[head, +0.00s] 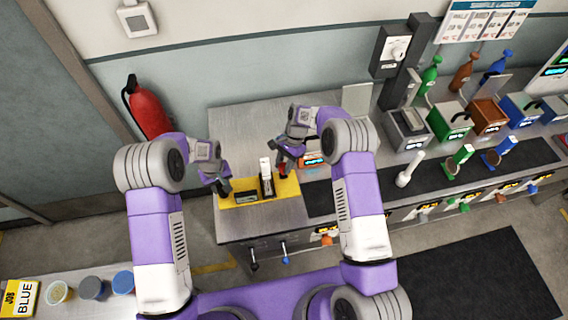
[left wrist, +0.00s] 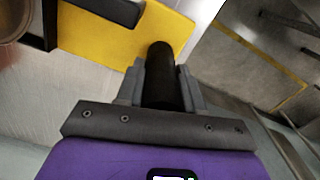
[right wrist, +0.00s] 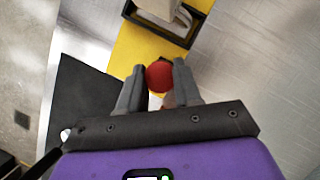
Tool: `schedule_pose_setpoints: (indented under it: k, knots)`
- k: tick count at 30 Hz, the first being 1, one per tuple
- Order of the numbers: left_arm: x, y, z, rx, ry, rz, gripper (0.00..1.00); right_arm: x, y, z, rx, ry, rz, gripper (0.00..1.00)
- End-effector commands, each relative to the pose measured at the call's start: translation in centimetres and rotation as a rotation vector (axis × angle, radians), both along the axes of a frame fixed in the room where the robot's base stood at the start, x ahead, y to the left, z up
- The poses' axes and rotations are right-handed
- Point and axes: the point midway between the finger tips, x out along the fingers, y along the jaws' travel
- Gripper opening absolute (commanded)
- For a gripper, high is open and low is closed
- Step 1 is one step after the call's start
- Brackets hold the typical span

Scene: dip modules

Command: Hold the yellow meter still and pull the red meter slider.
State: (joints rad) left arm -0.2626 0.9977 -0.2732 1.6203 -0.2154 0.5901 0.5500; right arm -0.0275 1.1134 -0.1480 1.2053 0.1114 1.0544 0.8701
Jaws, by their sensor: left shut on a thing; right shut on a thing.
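The yellow meter (head: 240,199) lies on the grey counter, with a white upright part (head: 265,167) near its middle. It also shows in the left wrist view (left wrist: 100,32) and the right wrist view (right wrist: 134,45). My left gripper (head: 222,188) is at the meter's left end, shut on a black post (left wrist: 161,75) that stands there. My right gripper (head: 283,172) is at its right end, shut on the red slider knob (right wrist: 159,76). In the head view the right gripper mostly hides the knob.
A dark mat (head: 320,202) lies right of the meter. Several machines, including a green one (head: 449,121), and bottles stand along the counter at right. A red extinguisher (head: 148,108) hangs on the wall at left. Bare counter (head: 240,125) lies behind the meter.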

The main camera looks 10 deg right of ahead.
Motion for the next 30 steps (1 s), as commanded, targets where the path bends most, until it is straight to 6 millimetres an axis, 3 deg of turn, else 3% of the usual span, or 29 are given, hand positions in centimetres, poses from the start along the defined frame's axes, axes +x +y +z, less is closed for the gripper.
schedule_pose_setpoints:
  k: [16,29,30]
  knots:
    - [0.0,0.1,0.0,0.0,0.0,0.004,0.1,-5.6,0.0,0.0,-0.001,0.002,0.003,0.0]
    - [0.0,0.1,0.0,0.001,-0.002,0.003,0.1,-6.1,0.0,0.0,-0.001,0.002,0.001,0.0]
    - [0.1,0.1,0.0,0.001,-0.002,0.003,0.1,-6.1,0.0,0.0,-0.001,0.002,0.001,0.39]
